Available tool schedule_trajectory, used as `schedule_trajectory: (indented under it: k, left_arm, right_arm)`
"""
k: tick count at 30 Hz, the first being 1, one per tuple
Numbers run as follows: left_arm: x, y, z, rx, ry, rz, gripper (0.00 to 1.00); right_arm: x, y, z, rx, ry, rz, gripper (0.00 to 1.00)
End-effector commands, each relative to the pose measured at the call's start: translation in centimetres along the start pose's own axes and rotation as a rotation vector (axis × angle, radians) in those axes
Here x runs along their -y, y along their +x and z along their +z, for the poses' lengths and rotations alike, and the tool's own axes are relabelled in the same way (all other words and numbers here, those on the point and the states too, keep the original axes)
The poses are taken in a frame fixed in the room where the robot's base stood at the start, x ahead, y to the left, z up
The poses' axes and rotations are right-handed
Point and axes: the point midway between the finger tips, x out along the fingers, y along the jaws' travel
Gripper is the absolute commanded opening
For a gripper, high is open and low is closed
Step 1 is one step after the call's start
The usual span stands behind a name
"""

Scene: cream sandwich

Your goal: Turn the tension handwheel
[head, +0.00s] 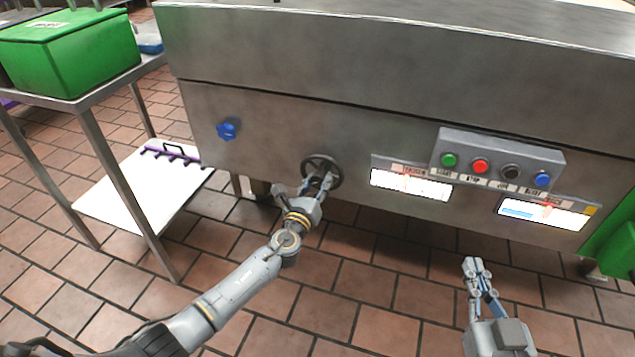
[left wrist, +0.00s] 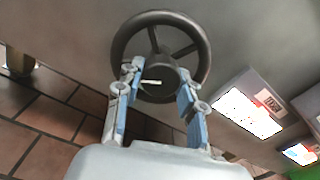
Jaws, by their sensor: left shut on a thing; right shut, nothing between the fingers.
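The tension handwheel (head: 319,164) is a dark spoked wheel on the front of the steel machine. In the left wrist view the handwheel (left wrist: 160,24) fills the upper middle, with its hub between my fingers. My left gripper (head: 318,184) is at the handwheel, shut on it, with its fingers (left wrist: 158,82) on either side of the hub and over the lower rim. The exact finger contact is partly hidden. My right gripper (head: 474,264) is shut and empty, low in front of the machine, apart from it.
The steel machine (head: 290,112) carries a blue knob (head: 227,130), a button box (head: 497,159) and two lit displays (head: 411,185). A green bin (head: 70,52) stands on a metal table at the left, with a white board (head: 140,190) below. Tiled floor is open in front.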

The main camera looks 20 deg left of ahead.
Motion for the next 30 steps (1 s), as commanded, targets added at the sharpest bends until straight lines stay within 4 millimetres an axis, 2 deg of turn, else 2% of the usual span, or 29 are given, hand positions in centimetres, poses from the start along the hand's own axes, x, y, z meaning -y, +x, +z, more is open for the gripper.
schedule_trajectory:
  k: [1,2,4,5,17,20,30]
  left_arm:
    - [0.2,0.2,0.5,0.008,-0.001,-0.003,0.07]
    - [0.2,0.2,0.5,0.008,-0.001,-0.003,0.44]
    - [0.1,0.2,0.5,0.008,-0.001,-0.002,0.59]
    - [0.1,0.2,0.5,0.008,-0.001,-0.002,0.61]
    - [0.0,-0.6,0.1,0.002,0.000,-0.001,0.61]
    - [0.0,-1.9,0.0,0.001,-0.001,-0.001,0.61]
    - [0.1,-8.8,0.1,0.002,-0.002,-0.002,0.61]
  right_arm:
    - [0.0,0.0,0.0,-0.001,0.000,0.000,0.00]
    - [0.0,0.0,0.0,-0.001,0.000,0.000,0.00]
    - [0.0,0.0,-0.1,-0.001,0.000,0.000,0.00]
    - [0.0,0.0,-0.1,-0.001,0.000,0.000,0.00]
    - [0.0,0.0,0.1,0.002,0.000,0.000,0.00]
    - [0.0,0.0,0.1,0.001,0.000,0.000,0.00]
    - [0.0,0.0,0.0,0.000,0.000,0.000,0.00]
